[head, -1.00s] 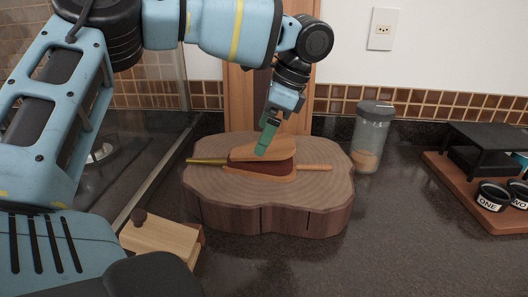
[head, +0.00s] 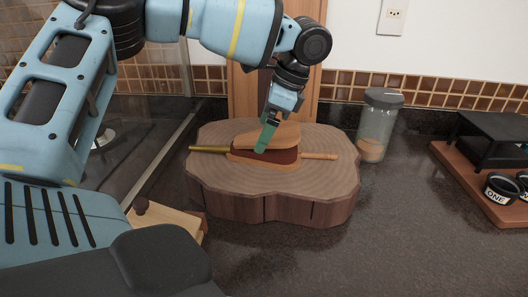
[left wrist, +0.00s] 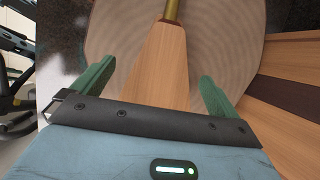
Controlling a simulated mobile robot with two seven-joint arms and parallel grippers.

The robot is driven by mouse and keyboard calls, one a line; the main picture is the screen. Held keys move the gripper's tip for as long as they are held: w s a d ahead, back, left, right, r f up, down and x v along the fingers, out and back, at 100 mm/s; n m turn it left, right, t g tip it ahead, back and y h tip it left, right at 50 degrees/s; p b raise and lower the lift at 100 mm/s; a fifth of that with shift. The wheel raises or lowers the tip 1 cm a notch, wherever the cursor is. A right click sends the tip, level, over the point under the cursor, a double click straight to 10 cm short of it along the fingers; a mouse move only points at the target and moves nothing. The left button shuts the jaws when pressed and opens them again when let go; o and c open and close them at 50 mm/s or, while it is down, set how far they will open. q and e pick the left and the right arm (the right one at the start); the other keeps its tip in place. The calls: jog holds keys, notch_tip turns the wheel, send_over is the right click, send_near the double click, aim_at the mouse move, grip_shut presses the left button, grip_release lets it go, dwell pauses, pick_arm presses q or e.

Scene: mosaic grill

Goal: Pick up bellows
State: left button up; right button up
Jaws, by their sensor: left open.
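The bellows (head: 280,156) lie on a round-edged wooden slab. They have wooden boards, a dark red-brown middle, a brass nozzle (head: 208,149) pointing left and a wooden handle (head: 320,156) pointing right. My left gripper (head: 264,139) reaches down over the bellows, with its green fingers at the near side of the upper board. In the left wrist view the open fingers (left wrist: 155,85) stand on either side of the bellows' wooden board (left wrist: 164,65), with gaps on both sides. The nozzle (left wrist: 172,10) points away at the top. Whether the fingers touch the bellows cannot be told. My right gripper is not seen.
The wooden slab (head: 270,203) stands on a dark counter. A glass jar (head: 376,128) is at its right. A wooden box with a knob (head: 160,222) is at the front left. A black stand (head: 490,140) and small cups (head: 502,188) are at the far right.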

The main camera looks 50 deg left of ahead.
pick_arm(q)
jog(key=shift+w+x, duration=0.2)
jog(key=shift+x, duration=1.8)
jog(key=shift+c, duration=0.3)
jog(key=c, duration=1.3)
jog(key=shift+o, duration=0.2)
notch_tip(320, 180, up, 10)
